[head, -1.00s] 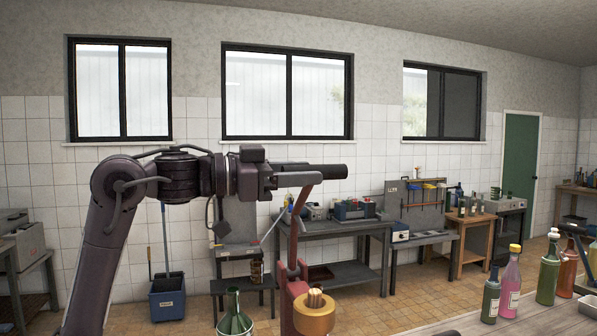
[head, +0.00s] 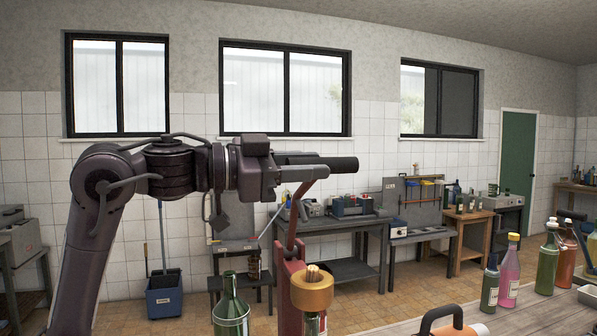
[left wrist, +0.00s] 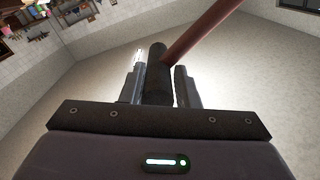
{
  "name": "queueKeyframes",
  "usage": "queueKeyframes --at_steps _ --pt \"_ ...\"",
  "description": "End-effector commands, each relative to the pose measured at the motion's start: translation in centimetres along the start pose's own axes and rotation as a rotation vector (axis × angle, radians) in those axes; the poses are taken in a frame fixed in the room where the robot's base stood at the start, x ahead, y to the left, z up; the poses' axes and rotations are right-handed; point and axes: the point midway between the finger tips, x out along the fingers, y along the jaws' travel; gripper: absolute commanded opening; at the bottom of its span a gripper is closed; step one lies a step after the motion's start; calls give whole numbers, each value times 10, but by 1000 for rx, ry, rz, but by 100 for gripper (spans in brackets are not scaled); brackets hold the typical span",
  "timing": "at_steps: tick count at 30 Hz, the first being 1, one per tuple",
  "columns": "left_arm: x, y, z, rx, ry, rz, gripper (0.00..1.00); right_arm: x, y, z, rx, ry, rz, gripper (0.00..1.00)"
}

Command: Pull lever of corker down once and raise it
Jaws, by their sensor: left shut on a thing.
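The corker has a dark red body (head: 289,290) in the head view; its lower part is out of frame. Its red lever (head: 297,215) rises from the body, standing up and leaning slightly right. The lever's black handle (head: 340,164) lies level at the top. My left gripper (head: 290,165) is shut on this handle, and its far end sticks out to the right. In the left wrist view the dark handle (left wrist: 156,75) sits between the two fingers, and the red lever (left wrist: 200,32) runs off to the upper right. My right gripper is not in view.
A brass-coloured cup with corks (head: 312,289) is beside the corker body. A green bottle (head: 231,312) stands to its left. Several bottles, including a pink one (head: 509,275), stand on the table (head: 400,325) at right, with an orange-and-black tool (head: 448,322) near its front.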

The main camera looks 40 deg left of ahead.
Motion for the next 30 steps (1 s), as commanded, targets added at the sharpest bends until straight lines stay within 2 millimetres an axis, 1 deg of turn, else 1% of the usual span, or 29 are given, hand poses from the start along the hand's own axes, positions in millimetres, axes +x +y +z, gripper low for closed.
queueKeyframes --at_steps 1,5,9,12,15,21,22,23,24,30 --pt "0 18 16 42 -3 5 0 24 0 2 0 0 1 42" --pt "0 49 31 163 -3 5 0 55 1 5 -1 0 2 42" --pt "0 80 51 295 -4 7 0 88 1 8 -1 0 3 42" --pt "0 99 64 381 -4 7 0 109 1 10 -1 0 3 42" --pt "0 111 74 448 -4 8 0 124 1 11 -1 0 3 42" --pt "0 129 94 554 -5 8 0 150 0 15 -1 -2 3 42" --pt "0 132 97 568 -5 9 0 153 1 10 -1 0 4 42" --pt "1 134 100 581 -5 9 0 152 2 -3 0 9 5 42" --pt "1 137 104 600 -6 9 0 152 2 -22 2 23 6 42" --pt "1 150 122 685 -6 10 0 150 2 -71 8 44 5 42"
